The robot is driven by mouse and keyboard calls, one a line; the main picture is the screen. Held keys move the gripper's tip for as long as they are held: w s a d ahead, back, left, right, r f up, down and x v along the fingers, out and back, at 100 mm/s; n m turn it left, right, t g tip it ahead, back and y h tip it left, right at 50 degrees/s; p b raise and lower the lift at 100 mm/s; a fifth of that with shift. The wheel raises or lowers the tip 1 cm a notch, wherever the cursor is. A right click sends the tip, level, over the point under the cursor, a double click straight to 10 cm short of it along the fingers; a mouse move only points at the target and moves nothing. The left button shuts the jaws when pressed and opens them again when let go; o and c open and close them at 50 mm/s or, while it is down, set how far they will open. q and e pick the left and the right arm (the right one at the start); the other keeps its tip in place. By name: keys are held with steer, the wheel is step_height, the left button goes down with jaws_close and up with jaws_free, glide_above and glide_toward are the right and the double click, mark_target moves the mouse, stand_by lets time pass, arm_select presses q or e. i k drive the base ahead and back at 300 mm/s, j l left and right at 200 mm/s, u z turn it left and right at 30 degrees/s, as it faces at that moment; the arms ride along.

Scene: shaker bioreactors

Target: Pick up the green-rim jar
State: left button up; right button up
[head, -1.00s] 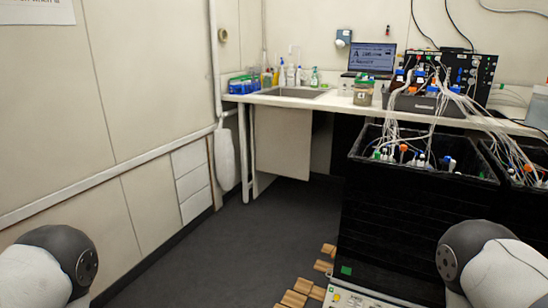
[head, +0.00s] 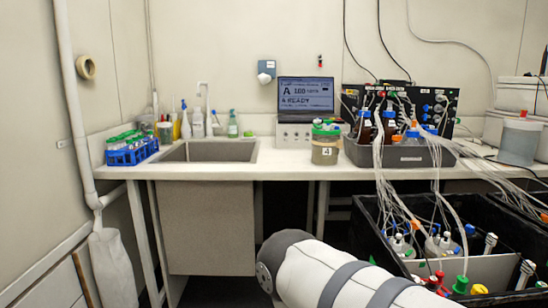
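The green-rim jar (head: 325,147) stands upright on the white counter (head: 280,167), right of the sink and in front of the laptop's right side. It has a green band at the top, murky grey-brown contents and a white label with a dark mark. Nothing touches it from my side. A white and grey link of my own arm crosses the bottom middle of the head view, well below and in front of the counter. Neither of my grippers is in view, so their states are hidden.
Right of the jar stands a dark tray (head: 405,155) with brown bottles and tubing. A laptop (head: 306,95) is behind. The sink (head: 208,151) and a blue rack (head: 131,150) are left. A black tub (head: 365,218) with tubed vessels fills the lower right.

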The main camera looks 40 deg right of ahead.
mark_target(327, 143)
steer(key=i+z, duration=0.25)
steer(key=z, duration=0.15)
steer(key=i+z, duration=0.4)
steer(key=i+j+z, duration=0.1)
steer(key=z, duration=0.35)
steer(key=i+j+z, duration=0.2)
steer(key=z, duration=0.2)
steer(key=i+j+z, duration=0.2)
steer(key=j+z, duration=0.2)
